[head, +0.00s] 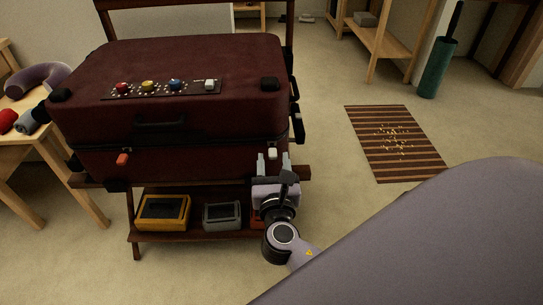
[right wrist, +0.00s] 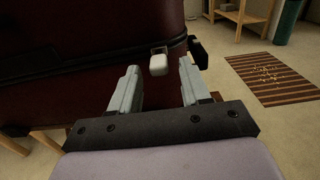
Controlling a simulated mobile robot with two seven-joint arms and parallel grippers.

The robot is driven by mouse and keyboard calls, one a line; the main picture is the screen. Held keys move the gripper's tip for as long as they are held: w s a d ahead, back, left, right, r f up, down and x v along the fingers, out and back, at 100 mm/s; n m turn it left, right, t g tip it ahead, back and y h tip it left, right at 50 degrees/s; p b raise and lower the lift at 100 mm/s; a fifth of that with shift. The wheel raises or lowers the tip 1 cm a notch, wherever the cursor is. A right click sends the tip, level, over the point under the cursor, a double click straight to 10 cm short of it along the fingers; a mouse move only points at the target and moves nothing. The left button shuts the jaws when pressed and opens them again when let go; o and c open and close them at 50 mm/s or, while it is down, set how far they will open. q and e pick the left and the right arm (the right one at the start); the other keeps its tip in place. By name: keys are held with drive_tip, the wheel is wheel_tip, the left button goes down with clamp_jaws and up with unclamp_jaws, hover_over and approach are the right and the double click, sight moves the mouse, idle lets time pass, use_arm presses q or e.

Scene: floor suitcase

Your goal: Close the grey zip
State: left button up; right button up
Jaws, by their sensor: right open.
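A dark red suitcase (head: 190,62) lies flat on a wooden rack, its lid down. The light grey zip pull (head: 272,153) hangs on the zip line of its front side, near the right corner. It also shows in the right wrist view (right wrist: 158,62), just past my fingertips. An orange-red zip pull (head: 123,159) sits on the same front side, further left. My right gripper (head: 273,161) is open, its two fingers pointing at the grey pull from the front. In the wrist view the pull appears between the fingertips, with no visible contact. My left gripper is not in view.
The rack's lower shelf (head: 200,238) holds a yellow box (head: 163,211) and a grey box (head: 222,214). Black fittings (head: 298,123) stick out from the suitcase's right side. A side table stands at left. Open floor and a striped mat (head: 388,137) lie right.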

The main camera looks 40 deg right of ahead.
sight(272, 154)
drive_tip(key=shift+x, duration=1.7)
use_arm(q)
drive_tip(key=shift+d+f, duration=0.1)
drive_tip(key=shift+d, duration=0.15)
use_arm(e)
drive_tip(key=shift+c, duration=0.3)
